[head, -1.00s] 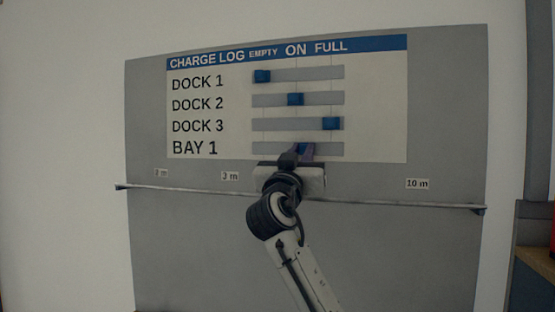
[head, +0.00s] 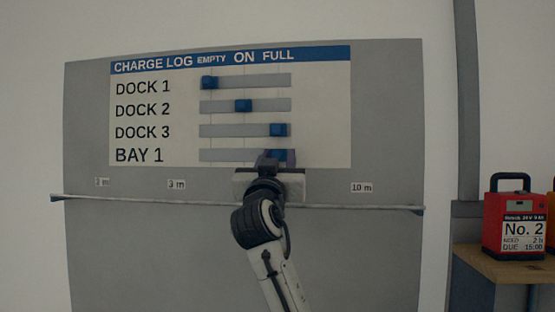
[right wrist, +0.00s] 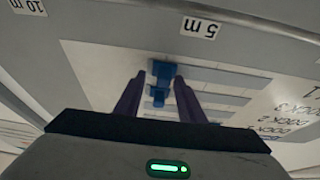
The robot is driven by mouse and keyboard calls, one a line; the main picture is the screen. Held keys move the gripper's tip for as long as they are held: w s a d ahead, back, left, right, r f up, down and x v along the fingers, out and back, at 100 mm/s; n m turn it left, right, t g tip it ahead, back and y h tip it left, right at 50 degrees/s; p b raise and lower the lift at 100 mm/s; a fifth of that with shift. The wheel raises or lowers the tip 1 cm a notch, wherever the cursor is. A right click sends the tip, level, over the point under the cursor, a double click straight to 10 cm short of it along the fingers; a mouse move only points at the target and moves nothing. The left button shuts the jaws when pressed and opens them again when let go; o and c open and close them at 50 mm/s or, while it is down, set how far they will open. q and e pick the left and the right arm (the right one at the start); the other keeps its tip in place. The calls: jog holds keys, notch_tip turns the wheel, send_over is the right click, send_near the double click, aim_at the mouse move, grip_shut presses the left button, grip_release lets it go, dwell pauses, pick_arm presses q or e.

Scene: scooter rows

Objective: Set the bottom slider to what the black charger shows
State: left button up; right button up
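The bottom slider, labelled BAY 1, has a blue knob (head: 277,154) far right on its grey track (head: 225,155), under FULL and in line with the DOCK 3 knob (head: 278,130). My right gripper (head: 275,160) is at this knob. In the right wrist view its two purple fingers (right wrist: 160,80) stand apart on either side of the blue knob (right wrist: 161,73), with narrow gaps seeming to show; contact is hard to judge. No black charger is in view. My left gripper is not in view.
The DOCK 1 knob (head: 209,83) is under EMPTY and the DOCK 2 knob (head: 243,106) under ON. A thin rail (head: 340,207) crosses below the chart. A red charger marked No. 2 (head: 514,218) stands on a wooden shelf (head: 500,266) at right, an orange-red thing beside it.

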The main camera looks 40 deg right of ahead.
jog(key=b+v, duration=0.3)
jog(key=v, duration=0.7)
jog(key=shift+a+f, duration=0.1)
jog(key=shift+f, duration=0.05)
